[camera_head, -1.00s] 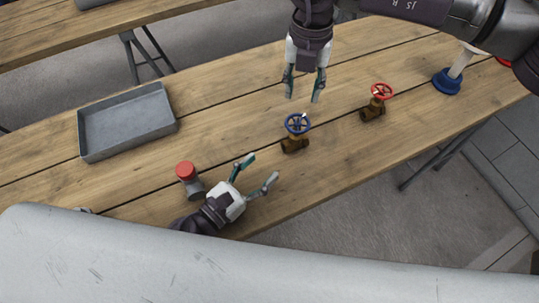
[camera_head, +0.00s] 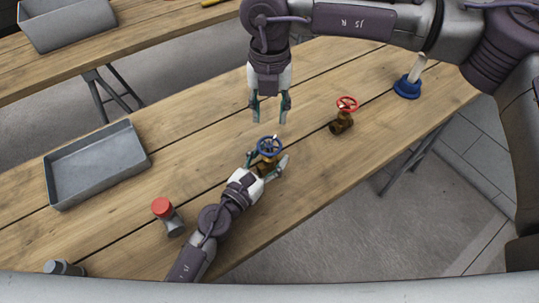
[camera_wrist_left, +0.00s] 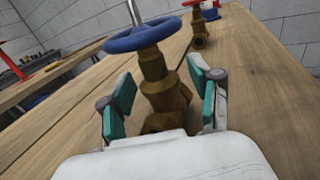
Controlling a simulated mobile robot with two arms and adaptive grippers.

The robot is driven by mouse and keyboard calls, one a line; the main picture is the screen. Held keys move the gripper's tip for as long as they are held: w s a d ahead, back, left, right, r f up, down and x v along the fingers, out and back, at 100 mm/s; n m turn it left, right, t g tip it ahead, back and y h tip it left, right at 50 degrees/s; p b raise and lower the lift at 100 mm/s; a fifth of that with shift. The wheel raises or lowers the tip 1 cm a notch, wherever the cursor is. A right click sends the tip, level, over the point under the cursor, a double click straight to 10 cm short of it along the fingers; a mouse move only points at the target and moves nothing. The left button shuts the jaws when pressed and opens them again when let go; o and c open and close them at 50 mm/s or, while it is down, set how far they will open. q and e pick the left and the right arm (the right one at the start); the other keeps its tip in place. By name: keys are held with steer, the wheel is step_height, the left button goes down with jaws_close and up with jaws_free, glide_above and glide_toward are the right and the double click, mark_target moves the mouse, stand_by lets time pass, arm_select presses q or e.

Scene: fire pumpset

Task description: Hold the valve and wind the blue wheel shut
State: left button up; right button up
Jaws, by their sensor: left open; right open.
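The valve with the blue wheel (camera_head: 269,146) stands upright on the wooden table, and its brass body (camera_wrist_left: 160,85) shows clearly in the left wrist view with the blue wheel on top. My left gripper (camera_head: 266,165) is open, with one finger on each side of the brass body below the wheel; a gap shows beside the body. My right gripper (camera_head: 270,108) is open and empty, pointing down above the table just behind the blue wheel. In the head view the left gripper hides part of the valve body.
A valve with a red wheel (camera_head: 345,108) stands to the right, and a blue-based plunger (camera_head: 408,87) beyond it. A grey tray (camera_head: 62,190) and a red-capped grey fitting (camera_head: 168,217) are on the left. A grey cylinder (camera_head: 64,268) lies near the front left.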

arm_select(q)
jaws_close()
stand_by(0.3)
stand_by(0.4)
